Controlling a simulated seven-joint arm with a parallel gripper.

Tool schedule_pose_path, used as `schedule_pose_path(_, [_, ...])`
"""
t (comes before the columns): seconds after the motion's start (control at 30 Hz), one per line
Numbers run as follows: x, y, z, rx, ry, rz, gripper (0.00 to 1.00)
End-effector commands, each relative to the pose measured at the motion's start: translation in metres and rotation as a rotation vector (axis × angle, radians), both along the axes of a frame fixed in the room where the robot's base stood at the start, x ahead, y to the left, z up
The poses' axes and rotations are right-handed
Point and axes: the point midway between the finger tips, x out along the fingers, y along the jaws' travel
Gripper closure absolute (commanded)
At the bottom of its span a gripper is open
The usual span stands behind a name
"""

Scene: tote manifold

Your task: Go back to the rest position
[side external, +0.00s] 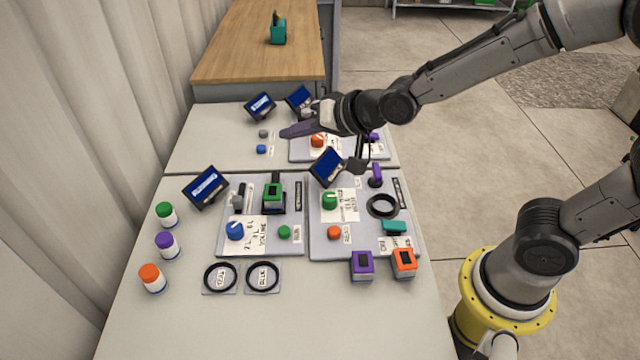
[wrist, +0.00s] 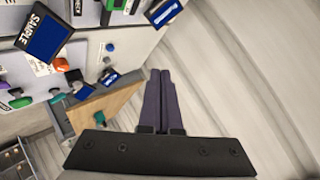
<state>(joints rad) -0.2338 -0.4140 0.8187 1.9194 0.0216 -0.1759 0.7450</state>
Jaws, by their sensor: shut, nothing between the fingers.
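My gripper (side external: 284,133) is at the end of my arm in the side external view, over the back part of the white table (side external: 140,318). Its dark purple fingers point left and lie close together, shut and empty. In the wrist view my gripper (wrist: 162,72) shows with its two fingers side by side and nothing between them. Beyond the fingertips there is the pale ridged wall (wrist: 235,50). The fingers appear raised above the table and apart from the panels. My arm reaches in from the right.
Grey panels (side external: 318,243) carry knobs and buttons. Small screens (side external: 205,187) stand by them. Several capped jars (side external: 167,245) line the left; purple (side external: 362,265) and orange (side external: 404,263) blocks sit at the front right. A wooden bench (side external: 235,55) is behind. The front table area is clear.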

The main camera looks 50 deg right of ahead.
Motion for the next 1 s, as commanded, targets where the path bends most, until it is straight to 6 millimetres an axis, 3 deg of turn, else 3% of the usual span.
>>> schedule_pose_path(0.03, [-0.010, -0.018, 0.033, -0.019, -0.029, -0.020, 1.00])
schedule_pose_path(0.1, [-0.031, -0.039, 0.061, -0.066, -0.035, -0.028, 1.00])
schedule_pose_path(0.2, [-0.071, -0.064, 0.089, -0.152, -0.017, -0.024, 1.00])
schedule_pose_path(0.3, [-0.119, -0.084, 0.102, -0.252, 0.027, 0.000, 1.00])
schedule_pose_path(0.37, [-0.151, -0.093, 0.101, -0.318, 0.070, 0.030, 1.00])
schedule_pose_path(0.5, [-0.215, -0.102, 0.079, -0.449, 0.208, 0.140, 1.00])
schedule_pose_path(0.6, [-0.245, -0.102, 0.059, -0.510, 0.313, 0.236, 1.00])
schedule_pose_path(0.77, [-0.266, -0.102, 0.042, -0.559, 0.412, 0.338, 1.00])
schedule_pose_path(1.0, [-0.266, -0.102, 0.042, -0.569, 0.412, 0.352, 1.00])
